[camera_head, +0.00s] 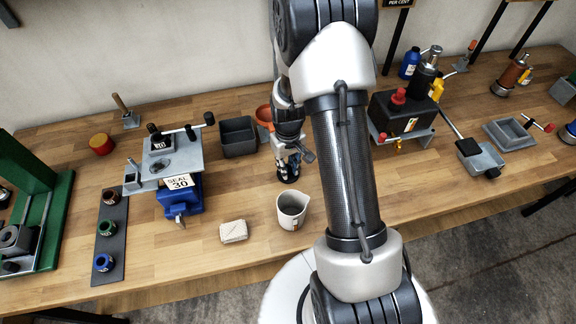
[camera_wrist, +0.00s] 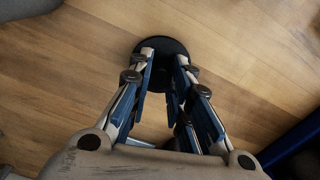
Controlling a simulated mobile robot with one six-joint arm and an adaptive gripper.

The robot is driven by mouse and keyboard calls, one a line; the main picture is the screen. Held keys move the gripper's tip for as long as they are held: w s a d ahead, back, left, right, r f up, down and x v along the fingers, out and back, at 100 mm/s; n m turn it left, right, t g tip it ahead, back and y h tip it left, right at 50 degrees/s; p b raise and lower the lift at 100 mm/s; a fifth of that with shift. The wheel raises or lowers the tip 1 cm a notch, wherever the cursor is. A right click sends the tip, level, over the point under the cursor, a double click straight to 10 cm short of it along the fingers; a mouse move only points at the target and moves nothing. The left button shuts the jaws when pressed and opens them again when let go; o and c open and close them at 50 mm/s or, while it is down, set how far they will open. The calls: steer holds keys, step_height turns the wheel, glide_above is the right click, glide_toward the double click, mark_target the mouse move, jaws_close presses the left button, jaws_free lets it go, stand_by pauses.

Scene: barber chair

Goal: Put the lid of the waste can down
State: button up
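My gripper (camera_head: 288,166) points down over the middle of the workbench. A black round piece (camera_head: 289,179) shows at its fingertips; I cannot tell whether it is the waste can's lid. In the wrist view, my two fingers (camera_wrist: 165,57) stand apart with the black disc (camera_wrist: 165,43) beyond their tips. Something dark shows between the fingers, but I cannot tell whether they grip it. I also cannot tell whether the disc touches the bench. No clear waste can shows in either view.
A pale jug (camera_head: 293,211) stands close in front of my gripper, with a folded cloth (camera_head: 233,231) to its left. A blue vise-like device (camera_head: 180,195) stands further left. Bare wood lies right.

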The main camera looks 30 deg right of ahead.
steer(key=o, duration=0.4)
steer(key=shift+o, duration=0.2)
steer(key=s+a+r+t+p, duration=0.1)
steer(key=a+r+p, duration=0.1)
steer(key=r, duration=0.9)
steer(key=s+a+r+p, duration=0.1)
steer(key=r, duration=0.9)
steer(key=s+a+r+t, duration=0.1)
steer(key=s+a+r, duration=0.3)
steer(key=s, duration=0.5)
steer(key=s+a+r+t, duration=0.2)
steer(key=s+a+r, duration=0.3)
steer(key=s+r, duration=0.3)
steer(key=shift+s+a+r+n+t, duration=0.2)
steer(key=shift+s+r+n+t, duration=0.15)
steer(key=shift+r, duration=0.25)
